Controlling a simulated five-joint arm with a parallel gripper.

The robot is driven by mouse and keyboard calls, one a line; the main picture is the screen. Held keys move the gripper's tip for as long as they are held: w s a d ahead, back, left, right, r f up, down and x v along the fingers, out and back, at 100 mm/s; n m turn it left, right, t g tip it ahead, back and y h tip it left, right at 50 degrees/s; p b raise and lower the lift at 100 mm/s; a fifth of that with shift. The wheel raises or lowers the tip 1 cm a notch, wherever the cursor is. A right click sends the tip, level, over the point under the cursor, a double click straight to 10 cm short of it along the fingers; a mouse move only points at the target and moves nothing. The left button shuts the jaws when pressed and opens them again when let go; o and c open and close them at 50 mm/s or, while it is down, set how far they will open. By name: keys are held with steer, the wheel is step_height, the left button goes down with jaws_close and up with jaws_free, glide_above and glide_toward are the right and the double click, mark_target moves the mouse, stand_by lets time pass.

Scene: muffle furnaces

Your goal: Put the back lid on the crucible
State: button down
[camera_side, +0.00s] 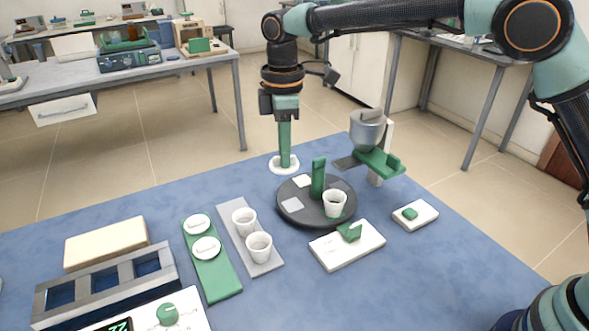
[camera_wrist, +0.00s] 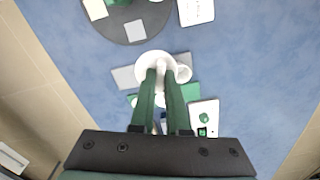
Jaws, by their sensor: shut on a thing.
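My gripper (camera_side: 285,157) is shut on a white round lid (camera_side: 284,170) and holds it level, at the far-left side of the dark round plate in the side view. In the wrist view the lid (camera_wrist: 152,58) sits between the green fingertips (camera_wrist: 161,70). A white crucible (camera_side: 335,204) stands uncovered on the dark round plate (camera_side: 291,219). Two more open crucibles, a rear one (camera_side: 244,221) and a front one (camera_side: 259,246), stand on a grey strip (camera_side: 269,268). Two white lids, rear (camera_side: 197,224) and front (camera_side: 206,248), lie on a green strip (camera_side: 222,287).
A green post (camera_side: 318,179) rises from the round plate. A grey cup-shaped device (camera_side: 367,130) stands behind it. A white box (camera_side: 346,250) and a smaller one (camera_side: 416,217) lie at the right. A metal rack (camera_side: 106,275) and cream block (camera_side: 106,243) are at the left.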

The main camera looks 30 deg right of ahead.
steer(key=s+d+f+m, duration=0.2)
steer(key=d+f, duration=0.1)
steer(key=d, duration=0.8)
steer(key=shift+s+f, duration=0.2)
steer(key=shift+f, duration=2.55)
steer(key=shift+f, duration=0.3)
steer(key=shift+f, duration=0.35)
steer(key=shift+f, duration=0.25)
steer(key=shift+c, duration=2.2)
jaws_free()
step_height(320, 180, up, 8)
